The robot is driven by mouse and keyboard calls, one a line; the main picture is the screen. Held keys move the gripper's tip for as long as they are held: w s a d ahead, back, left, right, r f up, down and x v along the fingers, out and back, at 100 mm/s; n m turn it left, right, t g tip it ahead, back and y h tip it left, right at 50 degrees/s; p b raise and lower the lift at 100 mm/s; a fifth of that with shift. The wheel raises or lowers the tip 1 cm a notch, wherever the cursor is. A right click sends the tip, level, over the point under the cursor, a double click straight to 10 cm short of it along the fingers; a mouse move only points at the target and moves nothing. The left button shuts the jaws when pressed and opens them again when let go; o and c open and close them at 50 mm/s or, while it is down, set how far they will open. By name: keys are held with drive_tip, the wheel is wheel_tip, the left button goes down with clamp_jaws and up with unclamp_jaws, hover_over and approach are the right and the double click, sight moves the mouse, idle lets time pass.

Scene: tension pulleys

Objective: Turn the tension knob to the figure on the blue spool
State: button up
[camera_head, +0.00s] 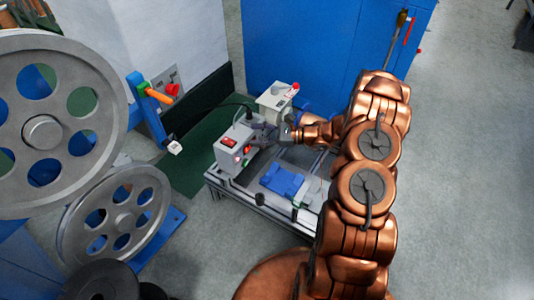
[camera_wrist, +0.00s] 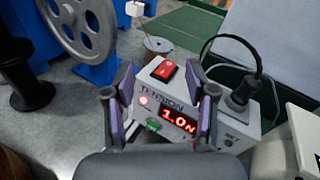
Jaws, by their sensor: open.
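A light grey tension control box (camera_head: 232,152) stands on the left end of a small cart. In the wrist view its face (camera_wrist: 192,93) reads TENSION, with a red rocker switch (camera_wrist: 165,70), a red lamp, a green button and a lit display (camera_wrist: 178,121) showing 1.0N. My gripper (camera_wrist: 160,98) is open, its fingers on either side of the panel, holding nothing. In the head view my gripper (camera_head: 266,134) is beside the box's right side. I cannot make out the tension knob; fingers cover part of the face. I cannot clearly identify a blue spool or its figure.
A black plug with a cable (camera_wrist: 243,91) rises from the box's right side. A second pale box (camera_head: 275,100) stands behind. A blue block (camera_head: 282,180) lies on the cart. Large grey pulleys (camera_head: 113,222) stand left; a blue cabinet (camera_head: 320,45) is behind. Floor at right is clear.

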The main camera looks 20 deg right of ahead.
drive_tip(key=d+f+m+t+h+b, duration=0.1)
drive_tip(key=d+f+m+t, duration=0.1)
drive_tip(key=d+f, duration=0.2)
drive_tip(key=w+d+f+m+t+h+b, duration=0.1)
drive_tip(key=d+f+m+t+b, duration=0.1)
drive_tip(key=f, duration=0.6)
drive_tip(key=d+f+m+t+h+b, duration=0.2)
drive_tip(key=d+f+m, duration=0.1)
drive_tip(key=d+f, duration=0.2)
drive_tip(key=shift+w+d+f, duration=0.15)
drive_tip(key=shift+d+f, duration=0.15)
drive_tip(key=shift+f, duration=0.3)
drive_tip(key=b+x, duration=0.2)
drive_tip(key=x, duration=0.5)
drive_tip(key=shift+w+b, duration=0.3)
drive_tip(key=shift+b, duration=0.1)
drive_tip(key=shift+a, duration=0.15)
